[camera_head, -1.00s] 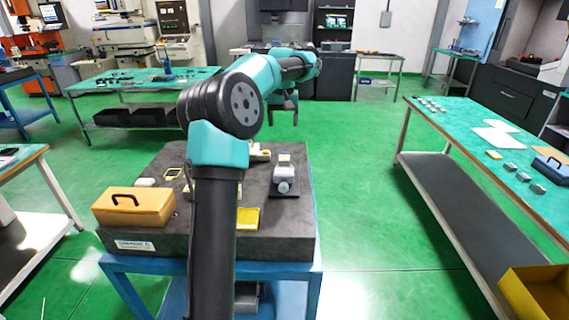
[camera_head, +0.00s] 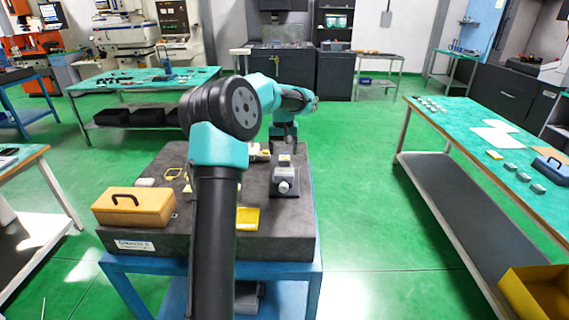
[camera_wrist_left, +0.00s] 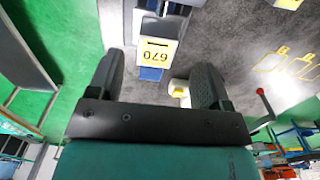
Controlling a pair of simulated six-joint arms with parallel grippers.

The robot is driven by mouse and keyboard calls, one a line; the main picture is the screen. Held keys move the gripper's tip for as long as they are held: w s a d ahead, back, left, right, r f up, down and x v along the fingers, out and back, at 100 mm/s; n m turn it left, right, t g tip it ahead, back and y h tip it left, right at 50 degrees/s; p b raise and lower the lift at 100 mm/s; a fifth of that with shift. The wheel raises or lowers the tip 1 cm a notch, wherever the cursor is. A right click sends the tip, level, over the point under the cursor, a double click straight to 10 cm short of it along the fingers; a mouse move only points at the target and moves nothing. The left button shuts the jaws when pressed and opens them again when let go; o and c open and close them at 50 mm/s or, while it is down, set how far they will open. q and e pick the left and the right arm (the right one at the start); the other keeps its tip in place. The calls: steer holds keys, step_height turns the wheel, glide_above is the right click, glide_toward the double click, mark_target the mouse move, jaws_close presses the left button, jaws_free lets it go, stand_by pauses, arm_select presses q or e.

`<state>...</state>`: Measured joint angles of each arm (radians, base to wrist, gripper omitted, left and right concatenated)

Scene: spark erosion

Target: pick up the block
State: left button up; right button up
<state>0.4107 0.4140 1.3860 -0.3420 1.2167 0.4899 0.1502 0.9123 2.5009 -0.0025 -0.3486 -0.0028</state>
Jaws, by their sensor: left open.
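A small pale block with a yellow-edged label reading 670 (camera_wrist_left: 158,52) shows between my left fingers in the left wrist view. In the head view a small pale block (camera_head: 284,158) sits at the top of a grey device on the dark stone slab. My left gripper (camera_head: 284,139) hangs just above and behind it, pointing down. In the left wrist view the two dark fingers of my left gripper (camera_wrist_left: 160,66) are spread wide, with gaps beside the labelled block. Contact with it does not show. My right gripper is not in view.
A green-topped bench (camera_head: 480,150) stands to the right across open green floor. My left arm covers part of the slab.

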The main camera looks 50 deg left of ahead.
mark_target(284, 158)
arm_select(q)
steer(key=shift+f, duration=0.1)
steer(key=shift+w+f, duration=0.2)
steer(key=shift+f, duration=2.25)
steer(key=shift+c, duration=0.4)
steer(key=c, duration=1.1)
